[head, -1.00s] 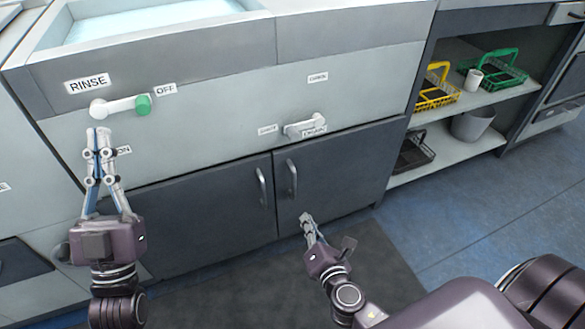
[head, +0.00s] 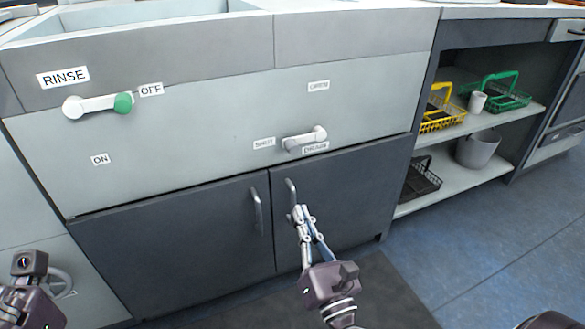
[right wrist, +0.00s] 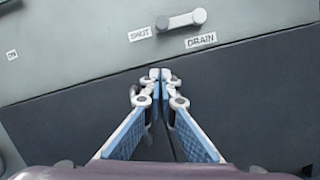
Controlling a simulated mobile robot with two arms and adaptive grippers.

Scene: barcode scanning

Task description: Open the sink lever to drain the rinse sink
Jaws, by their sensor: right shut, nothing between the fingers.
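The white drain lever (head: 305,138) sits on the pale front panel under the rinse sink (head: 150,10). It lies nearly level, its rounded end at the right. A SHUT label is at its left and a DRAIN label below; the lever (right wrist: 181,21) also shows at the top of the right wrist view. My right gripper (head: 300,210) is shut and empty, in front of the dark cabinet doors, below the lever and apart from it. Its closed tips (right wrist: 161,76) show below the labels. Of my left gripper, only the body (head: 30,295) shows at the bottom left; its fingers are hidden.
A RINSE lever with a green knob (head: 123,103) sits at upper left beside an OFF label. Cabinet door handles (head: 257,211) stick out below the panel. Shelves at right hold a yellow basket (head: 440,118), a green basket (head: 510,97) and a grey bucket (head: 477,149).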

